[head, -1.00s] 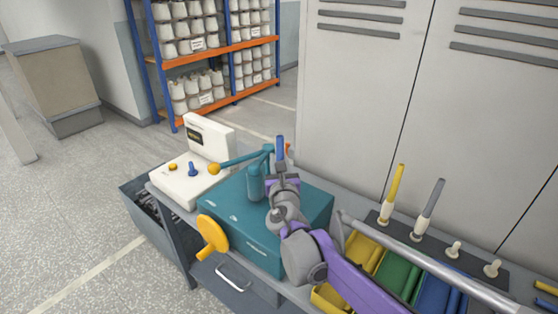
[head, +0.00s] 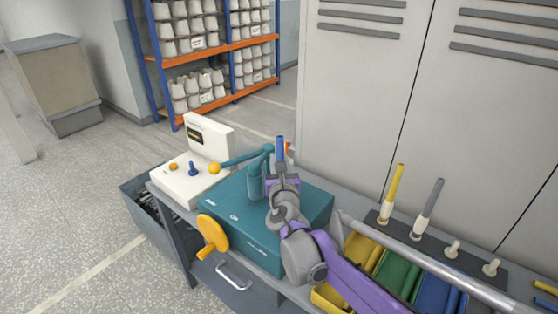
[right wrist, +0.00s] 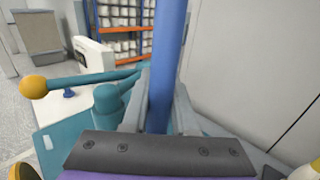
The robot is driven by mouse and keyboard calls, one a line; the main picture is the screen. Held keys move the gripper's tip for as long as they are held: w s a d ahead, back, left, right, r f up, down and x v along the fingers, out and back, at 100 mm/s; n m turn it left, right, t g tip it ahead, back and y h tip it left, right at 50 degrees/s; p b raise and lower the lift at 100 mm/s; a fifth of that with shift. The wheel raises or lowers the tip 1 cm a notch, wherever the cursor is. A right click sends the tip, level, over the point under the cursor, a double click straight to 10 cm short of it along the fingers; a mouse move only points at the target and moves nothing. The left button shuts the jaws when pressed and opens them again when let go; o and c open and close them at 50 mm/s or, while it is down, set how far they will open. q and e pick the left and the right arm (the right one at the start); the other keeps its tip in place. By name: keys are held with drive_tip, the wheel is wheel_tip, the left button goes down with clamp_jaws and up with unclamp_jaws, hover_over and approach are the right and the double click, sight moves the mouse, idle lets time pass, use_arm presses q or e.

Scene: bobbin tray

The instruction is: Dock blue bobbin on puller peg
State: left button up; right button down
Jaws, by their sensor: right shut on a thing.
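The slim blue bobbin (head: 280,148) stands about upright in my right gripper (head: 282,170), over the teal machine (head: 235,225). It also shows in the right wrist view (right wrist: 166,55), between the two grey fingers of my right gripper (right wrist: 160,112), which is shut on it. A teal post (head: 255,184) with a lever ending in an orange ball (head: 214,169) rises just left of the gripper. I cannot make out the puller peg; my gripper and arm hide part of the machine top. My left gripper is not in view.
A white tester box (head: 190,178) with a blue knob stands left. A yellow handwheel (head: 211,236) sticks out in front. On the right, a dark peg strip (head: 470,258) holds yellow and grey bobbins beside coloured bins (head: 398,272). Grey lockers (head: 365,90) stand behind.

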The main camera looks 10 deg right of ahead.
drive_tip(key=shift+f+b, duration=0.35)
drive_tip(key=shift+f, duration=0.25)
drive_tip(key=c, duration=1)
unclamp_jaws()
drive_tip(key=s, duration=0.3)
drive_tip(key=s+a+p, duration=0.1)
drive_tip(key=s, duration=0.7)
drive_tip(key=shift+a+p, duration=0.3)
drive_tip(key=shift+a, duration=0.1)
